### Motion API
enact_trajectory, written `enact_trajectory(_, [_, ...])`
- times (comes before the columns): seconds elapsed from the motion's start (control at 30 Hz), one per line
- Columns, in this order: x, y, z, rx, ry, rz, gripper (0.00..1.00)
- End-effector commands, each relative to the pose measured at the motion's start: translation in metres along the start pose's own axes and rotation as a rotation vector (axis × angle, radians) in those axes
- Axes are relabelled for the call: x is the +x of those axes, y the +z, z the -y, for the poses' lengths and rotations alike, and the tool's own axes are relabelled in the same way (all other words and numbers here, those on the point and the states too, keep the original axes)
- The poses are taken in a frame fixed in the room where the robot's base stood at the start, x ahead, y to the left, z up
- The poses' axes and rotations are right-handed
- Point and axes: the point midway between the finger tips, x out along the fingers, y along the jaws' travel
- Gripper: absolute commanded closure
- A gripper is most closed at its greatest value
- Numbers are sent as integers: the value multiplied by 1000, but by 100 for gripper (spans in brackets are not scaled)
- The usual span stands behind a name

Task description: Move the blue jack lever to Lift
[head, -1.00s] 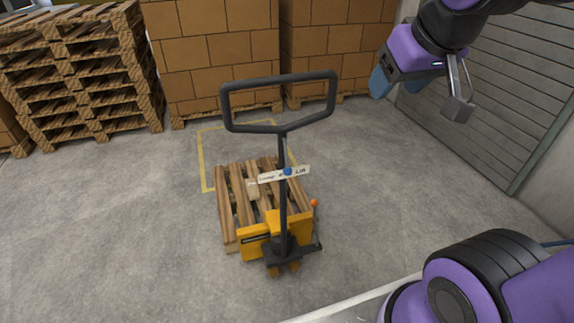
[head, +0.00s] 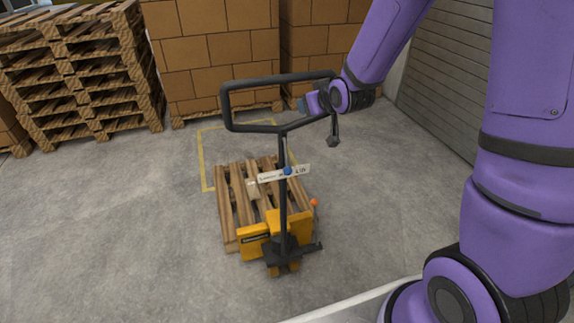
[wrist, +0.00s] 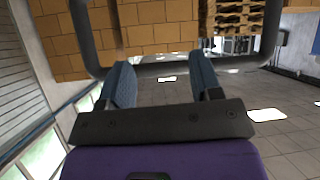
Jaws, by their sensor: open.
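The blue jack lever (head: 287,171) is a small blue knob at the middle of a white label plate (head: 270,175) on the dark upright handle post of the yellow pallet jack (head: 255,238). The plate has "Lift" at its right end; the word at its left end is hard to read. My gripper (head: 304,103) is at the right side of the black handle loop (head: 225,100), above and right of the knob. In the wrist view its two blue-grey fingers (wrist: 162,85) stand apart with nothing between them. The knob is not seen in the wrist view.
The handle loop (wrist: 85,40) frames the wrist view close around the fingers. A wooden pallet (head: 232,190) lies on the jack's forks. An orange knob (head: 314,202) sits low at its right. Stacked boxes (head: 215,60) and pallets (head: 75,70) stand behind. The floor at left is clear.

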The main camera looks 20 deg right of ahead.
Motion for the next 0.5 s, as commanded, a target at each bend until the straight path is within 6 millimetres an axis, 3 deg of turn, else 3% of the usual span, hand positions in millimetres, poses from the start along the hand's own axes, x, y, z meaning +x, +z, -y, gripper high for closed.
enact_trajectory(0.2, [51,35,9,-2,-29,-98,41])
enact_trajectory(0.5, [100,92,24,16,-64,-247,41])
